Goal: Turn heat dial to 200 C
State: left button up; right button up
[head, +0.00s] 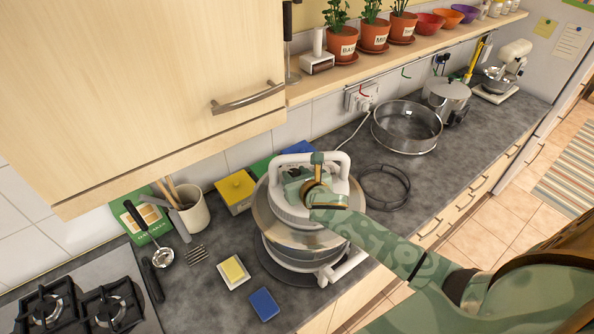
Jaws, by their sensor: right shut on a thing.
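A round countertop cooker (268,218) stands on the dark worktop, with a white lid head, a raised white handle (335,160), a clear wide rim and a white stand. My right gripper (304,186) reaches over the lid from the right. It is shut on a small part on top of the white lid head, inside the handle. The gripper covers that part, so I cannot see the heat dial, its marks or its setting. My left gripper is not in view.
A gas hob (75,300) is at lower left. A wall cupboard (150,90) overhangs the left.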

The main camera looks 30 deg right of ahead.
jog(key=m+h, duration=0.2)
jog(key=m+g+h, duration=0.1)
jog(key=shift+a+h+p, duration=0.3)
jog(key=shift+h+p, duration=0.05)
jog(key=shift+h, duration=0.05)
jog(key=shift+w+a+m+g+h, duration=0.15)
jog(key=shift+m+g+h, duration=0.75)
jog(key=shift+m+h, duration=0.7)
jog(key=shift+m, duration=0.3)
jog(key=o, duration=0.7)
